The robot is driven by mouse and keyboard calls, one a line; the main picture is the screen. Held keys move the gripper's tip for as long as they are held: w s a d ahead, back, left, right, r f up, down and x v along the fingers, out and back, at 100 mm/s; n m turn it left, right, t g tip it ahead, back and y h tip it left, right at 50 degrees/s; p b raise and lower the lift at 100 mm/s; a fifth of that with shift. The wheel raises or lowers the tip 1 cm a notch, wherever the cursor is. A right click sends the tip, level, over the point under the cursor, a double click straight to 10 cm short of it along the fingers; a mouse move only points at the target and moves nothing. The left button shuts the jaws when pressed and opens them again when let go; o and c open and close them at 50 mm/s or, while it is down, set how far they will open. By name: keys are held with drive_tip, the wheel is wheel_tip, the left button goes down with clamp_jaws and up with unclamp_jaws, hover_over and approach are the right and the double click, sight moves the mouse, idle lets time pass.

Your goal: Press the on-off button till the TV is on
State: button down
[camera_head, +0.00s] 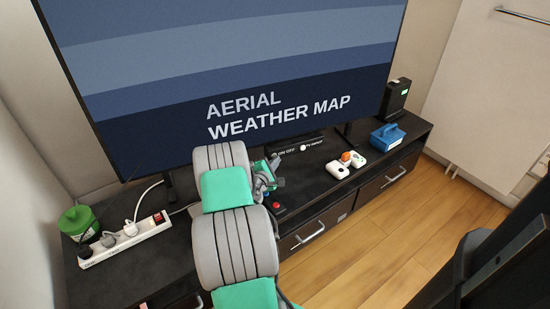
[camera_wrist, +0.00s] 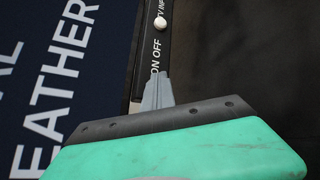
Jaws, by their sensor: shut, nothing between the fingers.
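The large TV (camera_head: 240,60) stands on the dark cabinet, its screen lit with blue bands and the words "AERIAL WEATHER MAP". Part of this lit screen (camera_wrist: 40,60) also shows in the wrist view. A dark strip (camera_wrist: 178,30) below the screen carries the "ON OFF" label and a white TV input button (camera_wrist: 160,22), also seen in the head view (camera_head: 303,148). In the wrist view the fingers hide the button, so contact cannot be told.
On the cabinet top (camera_head: 310,185) are a white power strip (camera_head: 125,242) and green container (camera_head: 78,222) at left. White controllers (camera_head: 345,166), a blue box (camera_head: 387,137) and a black router-like device (camera_head: 396,98) stand at right. My arm covers the cabinet's middle.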

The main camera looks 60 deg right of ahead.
drive_tip(key=shift+s+a, duration=0.1)
drive_tip(key=shift+s+a+p, duration=0.3)
drive_tip(key=shift+s+a, duration=0.2)
drive_tip(key=shift+s, duration=0.05)
drive_tip(key=shift+s+a+p, duration=0.35)
drive_tip(key=shift+s+a, duration=0.45)
drive_tip(key=shift+s, duration=0.2)
drive_tip(key=shift+s+a+p, duration=0.3)
drive_tip(key=shift+s+a, duration=0.45)
drive_tip(key=shift+s, duration=0.25)
